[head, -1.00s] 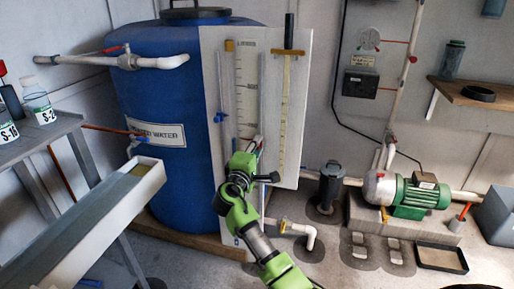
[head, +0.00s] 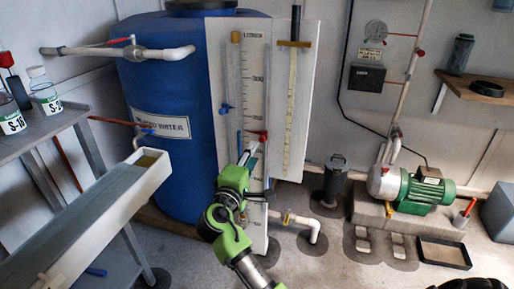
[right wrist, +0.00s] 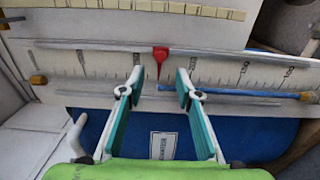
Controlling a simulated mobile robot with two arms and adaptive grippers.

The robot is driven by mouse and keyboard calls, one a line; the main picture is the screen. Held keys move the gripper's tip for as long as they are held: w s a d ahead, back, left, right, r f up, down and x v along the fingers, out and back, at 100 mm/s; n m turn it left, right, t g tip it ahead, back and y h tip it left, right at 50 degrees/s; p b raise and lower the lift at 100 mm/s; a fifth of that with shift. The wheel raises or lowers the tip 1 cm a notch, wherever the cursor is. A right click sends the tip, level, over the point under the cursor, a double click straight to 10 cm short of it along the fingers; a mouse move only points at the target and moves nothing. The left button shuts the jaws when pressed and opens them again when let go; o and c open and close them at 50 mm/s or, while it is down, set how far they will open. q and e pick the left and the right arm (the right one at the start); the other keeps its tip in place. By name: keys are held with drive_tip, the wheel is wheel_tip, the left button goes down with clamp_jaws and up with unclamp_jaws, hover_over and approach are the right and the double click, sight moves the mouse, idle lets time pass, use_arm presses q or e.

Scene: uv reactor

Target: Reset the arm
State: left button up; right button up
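My green right arm rises from the bottom of the head view, and my right gripper (head: 251,152) is in front of the white scale board (head: 254,55). In the right wrist view the right gripper (right wrist: 160,90) is open, its two teal-padded fingers apart with nothing held between them. A red pointer (right wrist: 160,54) on the scale board shows just beyond the gap between the fingertips; it also shows in the head view (head: 258,136) just above the gripper. I cannot tell whether the fingers touch it. My left gripper is not in view.
A large blue water tank (head: 165,90) stands behind the board. A white trough (head: 85,235) and a grey bench with bottles (head: 45,92) are at the left. A green-and-white pump (head: 412,190) sits on a plinth at the right. A black-rimmed tray (head: 443,252) lies on the floor.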

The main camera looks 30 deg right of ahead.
drive_tip(key=shift+v, duration=1)
